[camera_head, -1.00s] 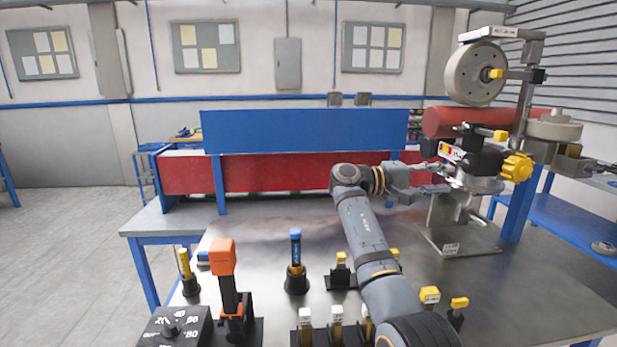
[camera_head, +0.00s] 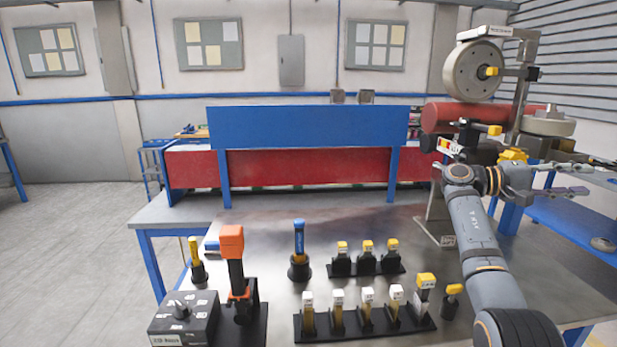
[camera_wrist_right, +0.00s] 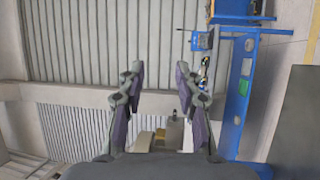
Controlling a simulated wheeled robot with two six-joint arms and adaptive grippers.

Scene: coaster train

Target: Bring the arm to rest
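My right arm (camera_head: 474,230) reaches up over the right side of the steel workbench (camera_head: 250,222). My right gripper (camera_head: 592,178) points to the right, in front of the grinding machine (camera_head: 476,72) and above the blue bench on the right. In the right wrist view the two fingers (camera_wrist_right: 160,70) stand apart with nothing between them. The arm hides part of the machine's lower body. My left gripper is in no view.
A rack of several white-topped pieces (camera_head: 365,325) and a rack of yellow-topped pieces (camera_head: 367,268) stand on the bench. An orange-headed tool (camera_head: 232,240), a blue-topped tool (camera_head: 299,240) and a dial box (camera_head: 184,320) stand left.

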